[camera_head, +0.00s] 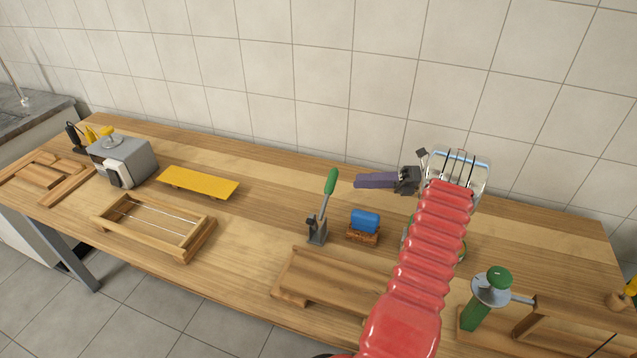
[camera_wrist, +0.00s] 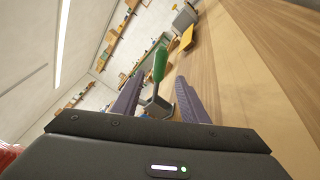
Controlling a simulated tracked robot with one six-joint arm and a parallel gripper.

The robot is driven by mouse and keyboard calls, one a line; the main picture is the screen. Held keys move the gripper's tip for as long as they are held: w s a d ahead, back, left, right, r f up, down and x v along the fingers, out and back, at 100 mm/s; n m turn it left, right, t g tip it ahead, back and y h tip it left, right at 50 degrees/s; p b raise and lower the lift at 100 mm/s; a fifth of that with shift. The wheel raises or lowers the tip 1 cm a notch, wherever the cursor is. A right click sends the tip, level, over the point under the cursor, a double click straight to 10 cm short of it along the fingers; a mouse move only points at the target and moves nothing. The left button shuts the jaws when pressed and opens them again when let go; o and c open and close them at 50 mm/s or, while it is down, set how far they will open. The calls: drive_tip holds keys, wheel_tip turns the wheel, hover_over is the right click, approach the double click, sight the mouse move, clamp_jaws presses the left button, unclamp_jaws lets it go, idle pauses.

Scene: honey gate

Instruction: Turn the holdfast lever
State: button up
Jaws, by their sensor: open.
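The holdfast lever (camera_head: 331,181) has a green grip on a grey stem. Its grey base (camera_head: 317,230) stands on the wooden bench, and the lever tilts slightly right. My gripper (camera_head: 358,181), with purple fingers, is right of the green grip and points left towards it. In the head view a small gap shows between fingertips and grip. In the wrist view the lever (camera_wrist: 160,64) appears upright ahead, framed between the two open fingers (camera_wrist: 160,80). I cannot tell whether it lies between them in depth. The fingers hold nothing.
A blue block (camera_head: 365,221) on a wooden base stands close right of the lever. A wooden board (camera_head: 335,285) lies in front. A yellow plate (camera_head: 198,183) and a wired wooden frame (camera_head: 150,226) lie left. A green-knobbed post (camera_head: 476,312) stands right. The tiled wall is behind.

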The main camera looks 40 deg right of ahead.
sight(327, 194)
drive_tip(key=x, duration=1.3)
drive_tip(key=shift+w+a, duration=0.25)
clamp_jaws()
